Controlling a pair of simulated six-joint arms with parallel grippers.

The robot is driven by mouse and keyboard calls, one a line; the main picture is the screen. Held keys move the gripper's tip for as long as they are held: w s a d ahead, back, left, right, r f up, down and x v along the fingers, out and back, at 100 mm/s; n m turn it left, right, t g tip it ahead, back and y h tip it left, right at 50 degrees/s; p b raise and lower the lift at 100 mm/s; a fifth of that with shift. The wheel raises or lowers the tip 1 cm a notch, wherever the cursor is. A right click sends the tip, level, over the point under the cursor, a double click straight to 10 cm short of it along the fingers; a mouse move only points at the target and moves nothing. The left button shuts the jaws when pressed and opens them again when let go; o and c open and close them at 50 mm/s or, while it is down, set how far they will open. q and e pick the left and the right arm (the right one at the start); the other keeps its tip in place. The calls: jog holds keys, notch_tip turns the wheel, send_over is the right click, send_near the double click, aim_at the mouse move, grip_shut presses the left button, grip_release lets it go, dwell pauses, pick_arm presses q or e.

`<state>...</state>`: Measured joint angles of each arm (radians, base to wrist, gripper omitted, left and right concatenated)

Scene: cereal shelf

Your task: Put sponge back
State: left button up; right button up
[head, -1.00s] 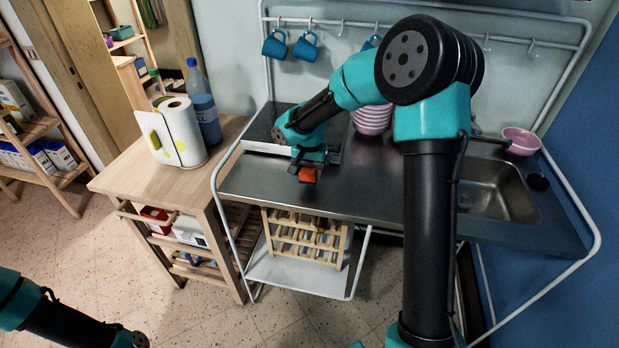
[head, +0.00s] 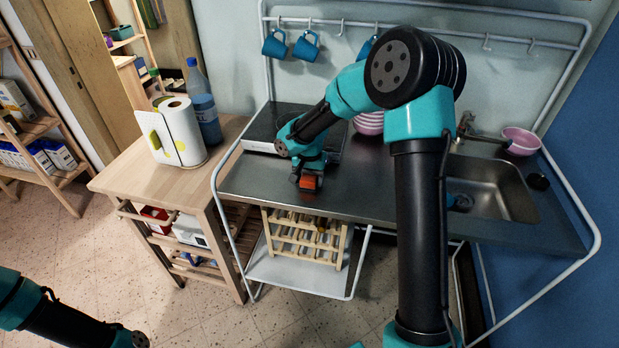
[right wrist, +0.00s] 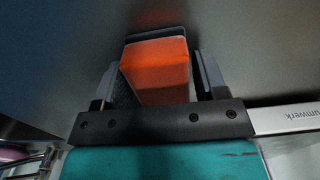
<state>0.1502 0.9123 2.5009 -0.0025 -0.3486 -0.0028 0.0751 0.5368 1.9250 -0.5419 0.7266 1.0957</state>
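An orange sponge (head: 309,184) shows at the tip of my right gripper (head: 309,176), low over the front part of the metal countertop (head: 358,195). In the right wrist view the orange sponge (right wrist: 156,72) sits between the two dark fingers of my right gripper (right wrist: 158,80), which are shut on it. I cannot tell whether the sponge touches the counter. The sink (head: 495,188) is to the right, partly behind my arm. My left arm shows at the lower left, but its gripper is out of the picture.
A cooktop (head: 262,130) lies behind the gripper. Pink bowls (head: 369,123) stand behind my right arm, and another pink bowl (head: 521,141) is by the sink. A wooden cart (head: 190,180) holds a paper towel roll (head: 182,130) and a blue bottle (head: 203,107).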

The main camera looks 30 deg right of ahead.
jog(key=shift+o, duration=1.1)
jog(key=shift+r, duration=0.1)
notch_tip(320, 180, up, 12)
